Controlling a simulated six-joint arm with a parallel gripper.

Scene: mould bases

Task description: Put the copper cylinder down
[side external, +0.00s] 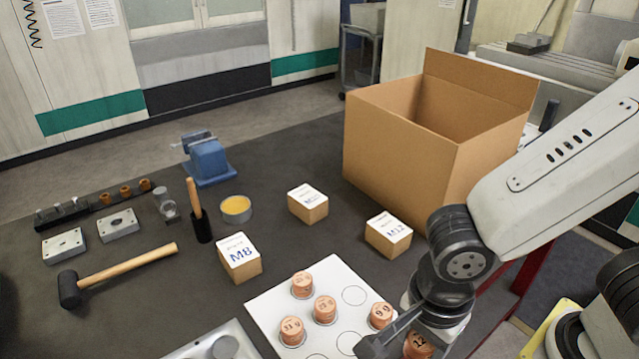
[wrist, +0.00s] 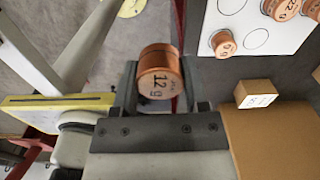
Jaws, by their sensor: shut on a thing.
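The copper cylinder (wrist: 160,72), marked 12, sits between the two fingers of my gripper (wrist: 158,88), which is shut on it. In the side view the held cylinder (side external: 419,347) is partly hidden by my gripper at the bottom edge, right of the white board. The white board (side external: 262,307) has printed circles, some empty, and several other copper cylinders, such as one at its back (side external: 302,285) and one at its right (side external: 381,315). In the wrist view the board (wrist: 283,42) is up and right of the held cylinder, apart from it.
A large open cardboard box (side external: 400,150) stands behind my arm. Small labelled boxes, M8 (side external: 240,258) and M12 (side external: 388,235), stand behind the board. A hammer (side external: 120,273), a blue vise (side external: 208,160) and metal blocks lie left. A yellow-edged plate (wrist: 55,100) shows in the wrist view.

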